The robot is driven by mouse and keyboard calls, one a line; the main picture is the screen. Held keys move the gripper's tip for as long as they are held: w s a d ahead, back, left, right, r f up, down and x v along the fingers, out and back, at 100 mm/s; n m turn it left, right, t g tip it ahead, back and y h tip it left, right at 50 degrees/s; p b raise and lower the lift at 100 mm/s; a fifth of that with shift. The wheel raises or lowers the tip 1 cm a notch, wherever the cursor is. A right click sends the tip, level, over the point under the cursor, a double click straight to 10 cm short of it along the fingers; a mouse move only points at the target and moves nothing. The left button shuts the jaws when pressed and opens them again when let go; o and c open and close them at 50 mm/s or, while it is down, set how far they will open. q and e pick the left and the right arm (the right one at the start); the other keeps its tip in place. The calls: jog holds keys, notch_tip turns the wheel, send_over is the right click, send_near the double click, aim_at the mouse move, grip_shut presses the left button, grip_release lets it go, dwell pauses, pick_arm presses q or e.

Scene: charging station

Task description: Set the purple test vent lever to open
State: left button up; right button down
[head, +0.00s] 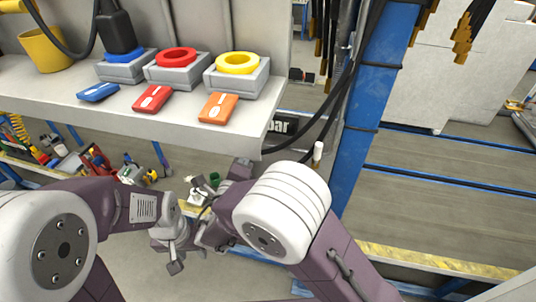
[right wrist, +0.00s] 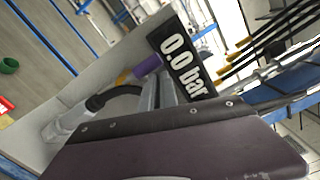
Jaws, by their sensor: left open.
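In the right wrist view a purple piece (right wrist: 147,66), apparently the test vent lever's handle, shows just left of a black display (right wrist: 185,62) reading 0.0 bar. A yellow-orange piece (right wrist: 123,77) adjoins its left end. The lever's setting cannot be read, and I cannot pick it out in the head view. My left gripper (head: 174,257) is open and empty below the shelf in the head view. My right arm reaches toward the shelf's right end. Its fingers are not clear in either view, so contact with the lever cannot be told.
A black plug stands in the blue one. A blue post (head: 362,120) and black hoses stand right of the shelf.

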jog(key=s+d+r+b, duration=0.3)
jog(key=s+d+r, duration=0.2)
jog(key=d+r, duration=0.5)
jog(key=shift+s+r+b, duration=0.25)
jog(key=shift+s+b, duration=0.05)
